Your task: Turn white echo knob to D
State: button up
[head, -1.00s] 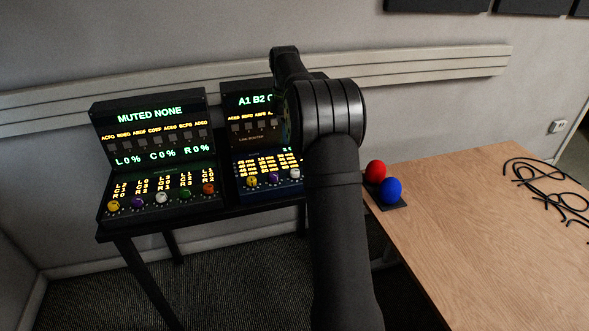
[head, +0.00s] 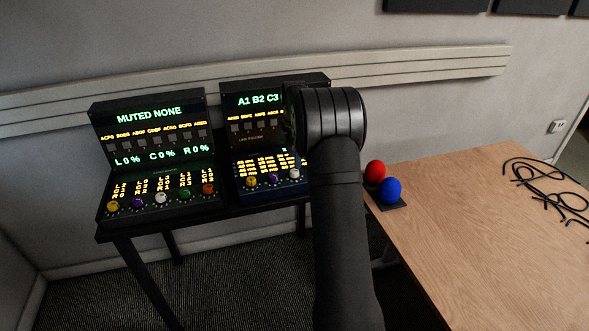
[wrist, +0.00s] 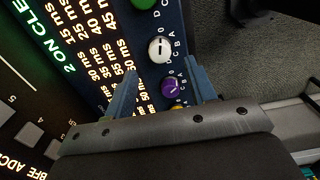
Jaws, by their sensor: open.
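In the wrist view, the white knob (wrist: 160,49) sits on a blue panel with the letters A, B, C and D around it. A dark mark shows on its face; I cannot tell for sure which letter it points to. In the head view, the white knob (head: 294,174) is on the right-hand console (head: 225,103), just left of my arm. My gripper (wrist: 160,70) is open and empty, its two fingers apart on either side of the knob row. The white knob lies a little beyond the fingertips, and I see no contact. In the head view my fingers are hidden.
A purple knob (wrist: 171,88) shows between my fingers, with a yellow knob partly hidden nearer my palm. A green knob (wrist: 144,3) is beyond the white one. The left console (head: 148,180) has several coloured knobs. Red (head: 376,171) and blue (head: 392,188) balls stand on the wooden table (head: 460,240).

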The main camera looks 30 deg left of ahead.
aim_at(295, 171)
jog(key=shift+f, duration=2.75)
jog(key=c, duration=1)
jog(key=shift+o, duration=0.2)
